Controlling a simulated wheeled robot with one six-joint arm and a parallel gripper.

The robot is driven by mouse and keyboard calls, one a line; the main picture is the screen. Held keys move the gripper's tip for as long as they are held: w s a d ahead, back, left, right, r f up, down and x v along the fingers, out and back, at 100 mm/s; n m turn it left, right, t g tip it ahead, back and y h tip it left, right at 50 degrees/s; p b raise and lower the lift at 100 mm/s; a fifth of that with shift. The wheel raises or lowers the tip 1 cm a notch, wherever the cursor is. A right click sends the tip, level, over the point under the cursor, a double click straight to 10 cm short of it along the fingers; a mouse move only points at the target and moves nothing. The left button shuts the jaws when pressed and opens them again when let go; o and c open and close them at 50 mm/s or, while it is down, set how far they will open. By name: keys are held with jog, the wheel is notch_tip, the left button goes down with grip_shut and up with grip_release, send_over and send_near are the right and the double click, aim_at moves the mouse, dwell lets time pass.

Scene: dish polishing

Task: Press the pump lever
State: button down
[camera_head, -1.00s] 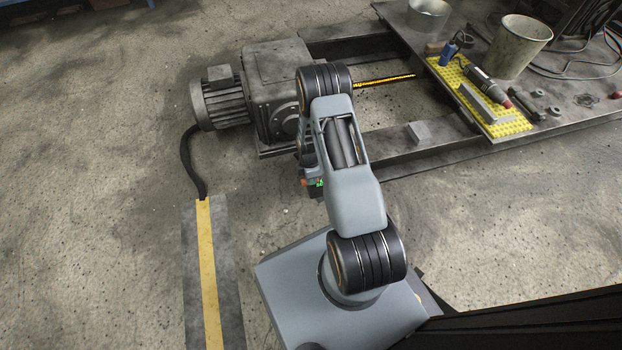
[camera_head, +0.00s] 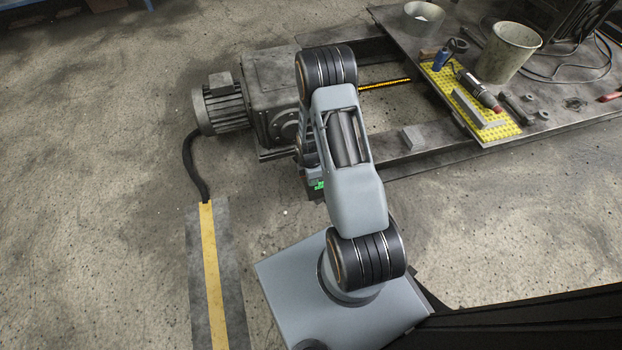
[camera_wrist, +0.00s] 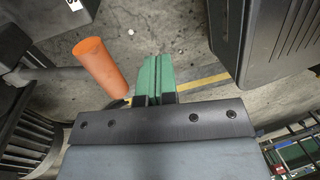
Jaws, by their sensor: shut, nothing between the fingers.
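In the wrist view, an orange cylindrical grip (camera_wrist: 100,66), which looks like the pump lever's handle, stands at upper left on a grey rod (camera_wrist: 45,73). My gripper (camera_wrist: 152,60) has green fingers that are shut with nothing between them. They lie just right of the orange grip, apart from it in the picture; their depth difference is unclear. In the head view, only a small green part of my gripper (camera_head: 319,185) shows below my arm. The orange grip is hidden there behind my arm.
A grey motor (camera_head: 222,105) and gearbox (camera_head: 270,80) stand left of my arm. A metal bench (camera_head: 400,20) at upper right carries a yellow mat (camera_head: 437,80) with tools and a bucket (camera_head: 507,55). A yellow floor stripe (camera_head: 210,260) lies at lower left. Floor at left is clear.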

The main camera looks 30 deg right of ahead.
jog(key=shift+s+a+r+p, duration=0.1)
jog(key=shift+s+r+p, duration=0.15)
jog(key=shift+r, duration=0.45)
jog(key=shift+s+r+p, duration=0.15)
jog(key=shift+s+r, duration=0.15)
jog(key=shift+r, duration=0.35)
jog(key=shift+s+a+r+p, duration=0.1)
jog(key=shift+s+r+p, duration=0.15)
jog(key=shift+r, duration=0.45)
jog(key=shift+t, duration=0.6)
jog(key=w+r, duration=0.1)
jog(key=w, duration=0.1)
jog(key=w+d+r, duration=0.1)
jog(key=w, duration=0.1)
jog(key=w+r, duration=0.1)
jog(key=w, duration=0.1)
jog(key=shift+d+r+b, duration=0.1)
jog(key=shift+d+b, duration=0.1)
jog(key=shift+b, duration=0.2)
jog(key=w+r+g, duration=0.1)
jog(key=w+r, duration=0.3)
jog(key=r, duration=0.2)
jog(key=shift+w+d+r, duration=0.3)
jog(key=shift+d+r, duration=0.05)
jog(key=shift+f, duration=0.1)
